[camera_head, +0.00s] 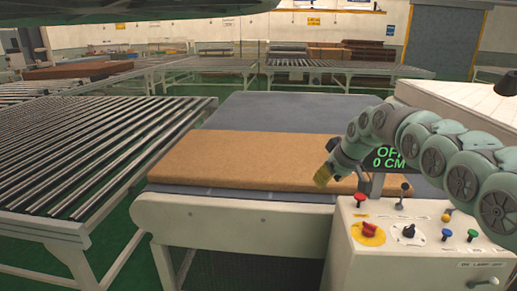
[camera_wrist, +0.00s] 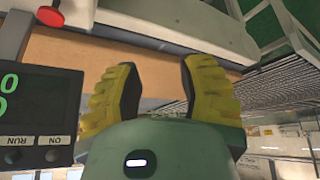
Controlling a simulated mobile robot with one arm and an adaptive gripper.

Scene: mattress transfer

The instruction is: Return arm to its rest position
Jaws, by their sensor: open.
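My gripper (camera_head: 324,176) is at the end of my green arm, which reaches in from the right over the control box. In the wrist view my gripper (camera_wrist: 158,80) shows two yellow ribbed fingers with dark inner pads, spread apart with nothing between them. An orange-brown mattress (camera_head: 235,160) lies flat on the grey conveyor table (camera_head: 265,112). The mattress also shows beyond the fingers in the wrist view (camera_wrist: 85,52). In the head view the gripper is near the mattress's right end; whether it touches cannot be told.
A control box (camera_head: 420,255) with a red knob, buttons and levers stands below my arm. Its display (camera_head: 388,158) reads "OFF 0 CM" and is partly hidden by the arm. A roller conveyor (camera_head: 85,150) is at left. More roller tables (camera_head: 345,72) stand behind.

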